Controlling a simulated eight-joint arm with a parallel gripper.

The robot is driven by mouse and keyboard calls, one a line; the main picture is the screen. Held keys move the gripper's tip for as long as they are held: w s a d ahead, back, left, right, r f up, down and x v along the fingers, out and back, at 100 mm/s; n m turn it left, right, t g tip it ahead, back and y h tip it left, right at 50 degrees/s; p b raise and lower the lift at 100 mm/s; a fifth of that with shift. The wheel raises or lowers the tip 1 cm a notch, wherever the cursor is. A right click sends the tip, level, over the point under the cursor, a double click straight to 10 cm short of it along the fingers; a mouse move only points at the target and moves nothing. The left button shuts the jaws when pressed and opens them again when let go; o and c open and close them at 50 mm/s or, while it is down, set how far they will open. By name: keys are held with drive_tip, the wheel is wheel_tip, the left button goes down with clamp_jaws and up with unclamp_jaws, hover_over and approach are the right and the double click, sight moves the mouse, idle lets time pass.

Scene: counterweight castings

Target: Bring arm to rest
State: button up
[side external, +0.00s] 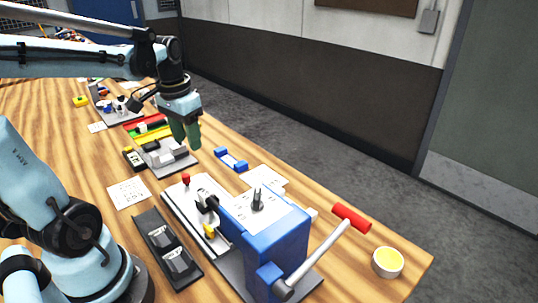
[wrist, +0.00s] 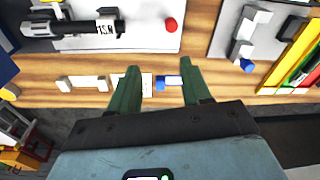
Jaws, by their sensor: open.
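My gripper (side external: 187,136) is at the end of my light-blue arm, above the table beside the grey tray of pale blocks. In the wrist view its two green fingers (wrist: 160,90) point toward the table and stand apart. No object is visibly held between them. A small blue-and-white piece (wrist: 168,83) shows in the gap, beyond the fingertips, with a pale card beside it. A black tray (side external: 150,218) with metal castings (side external: 180,260) lies at the front, left of the blue fixture.
The blue fixture (side external: 290,240) with a grey lever stands in front. The grey tray (side external: 180,168) and coloured bins (side external: 150,130) are near my gripper.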

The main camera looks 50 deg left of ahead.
drive_tip(key=w+d+m+t, duration=0.1)
drive_tip(key=d+t, duration=0.2)
drive_tip(key=d, duration=0.5)
drive_tip(key=w+d+f+m+t, duration=0.1)
drive_tip(key=d+t, duration=0.2)
drive_tip(key=d, duration=0.5)
drive_tip(key=shift+f+m+h, duration=0.15)
drive_tip(key=shift+m+h, duration=0.15)
